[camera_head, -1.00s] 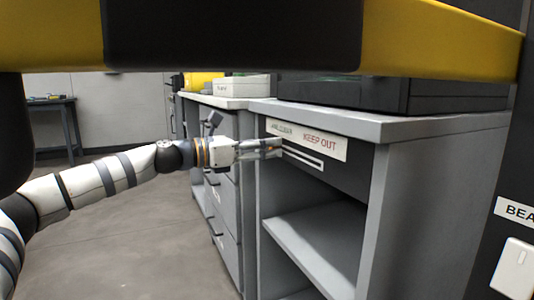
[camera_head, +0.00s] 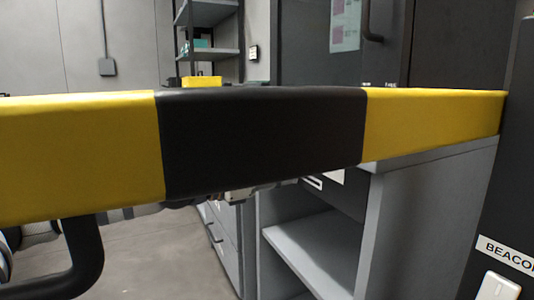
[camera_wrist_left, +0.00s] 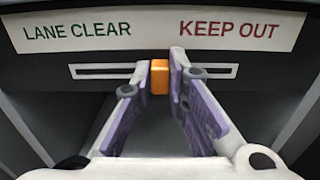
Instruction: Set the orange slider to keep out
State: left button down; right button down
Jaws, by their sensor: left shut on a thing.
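In the left wrist view the orange slider (camera_wrist_left: 159,77) sits near the middle of its horizontal slot (camera_wrist_left: 100,71). A white label (camera_wrist_left: 160,31) above the slot reads LANE CLEAR on the left and KEEP OUT on the right. My left gripper (camera_wrist_left: 160,66) has one finger on each side of the slider and is shut on it. In the head view only a small part of my left gripper (camera_head: 238,194) shows below a barrier bar; the slider is hidden there. My right gripper is in neither view.
A yellow and black barrier bar (camera_head: 260,140) crosses the head view in front of the grey cabinet (camera_head: 420,220). A black handle (camera_head: 85,258) hangs from its left part. The cabinet has an open shelf (camera_head: 310,250). A BEACON sign (camera_head: 508,254) and white switch (camera_head: 498,288) are at right.

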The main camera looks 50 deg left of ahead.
pick_arm(q)
jog(key=d, duration=0.2)
jog(key=s+d, duration=0.1)
jog(key=d, duration=0.1)
jog(key=s+d, duration=0.1)
jog(key=d, duration=0.2)
jog(key=shift+f, duration=0.1)
jog(key=c, duration=1.6)
grip_release()
jog(key=shift+o, duration=0.2)
jog(key=shift+s, duration=0.1)
jog(key=shift+s+a, duration=0.15)
jog(key=shift+s, duration=0.15)
send_near(318, 182)
jog(key=v, duration=0.6)
jog(key=shift+r, duration=0.2)
